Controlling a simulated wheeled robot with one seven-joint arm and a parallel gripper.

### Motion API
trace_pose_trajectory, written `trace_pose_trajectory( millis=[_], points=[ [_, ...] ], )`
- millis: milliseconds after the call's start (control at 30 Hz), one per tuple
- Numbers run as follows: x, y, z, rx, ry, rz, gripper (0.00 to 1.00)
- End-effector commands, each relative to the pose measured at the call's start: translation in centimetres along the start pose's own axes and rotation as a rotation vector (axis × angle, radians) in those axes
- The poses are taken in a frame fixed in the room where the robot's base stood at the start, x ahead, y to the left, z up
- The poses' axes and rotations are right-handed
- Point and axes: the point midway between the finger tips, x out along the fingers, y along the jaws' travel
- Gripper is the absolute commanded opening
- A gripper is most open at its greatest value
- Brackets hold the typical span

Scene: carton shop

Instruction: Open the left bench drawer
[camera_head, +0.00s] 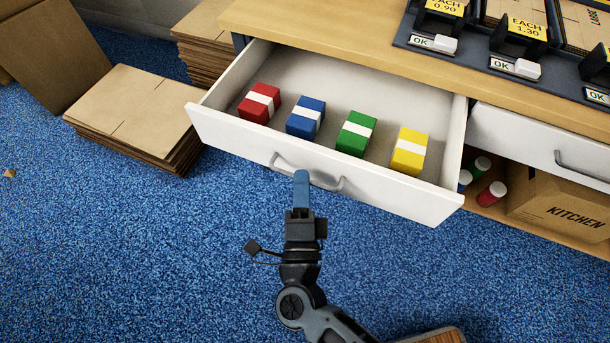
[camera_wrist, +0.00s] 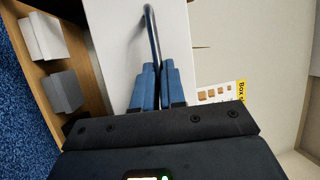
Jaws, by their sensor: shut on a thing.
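The left bench drawer (camera_head: 240,130) stands well out from the wooden bench, with its inside in plain view. Its white front carries a grey bar handle (camera_head: 325,182). My gripper (camera_head: 301,178) is at the middle of this handle, its blue fingers shut on the bar. In the wrist view the fingers (camera_wrist: 158,70) close around the handle bar (camera_wrist: 151,28) beside the white drawer front (camera_wrist: 115,50). Red (camera_head: 259,103), blue (camera_head: 306,117), green (camera_head: 355,134) and yellow (camera_head: 409,152) boxes with white bands stand in a row in the drawer.
A closed right drawer (camera_head: 520,140) sits above a shelf with a KITCHEN carton (camera_head: 560,207) and small bottles (camera_head: 491,194). Flat cardboard stacks (camera_head: 135,110) lie left of the drawer. Price-marked bins (camera_head: 485,45) stand on the bench top (camera_head: 330,30).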

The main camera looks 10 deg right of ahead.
Motion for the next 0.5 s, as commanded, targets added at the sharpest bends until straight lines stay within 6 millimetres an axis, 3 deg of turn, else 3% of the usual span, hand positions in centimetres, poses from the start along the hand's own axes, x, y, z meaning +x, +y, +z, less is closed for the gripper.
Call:
trace_pose_trajectory(
  millis=[233, 267, 500],
  points=[
    [-0.06, 0.17, -0.06, -0.001, 0.001, 0.003, 0.0],
    [-0.05, 0.18, -0.06, -0.001, 0.001, 0.003, 0.11],
    [0.0, 0.1, -0.04, -0.001, 0.0, 0.002, 0.34]
  ],
)
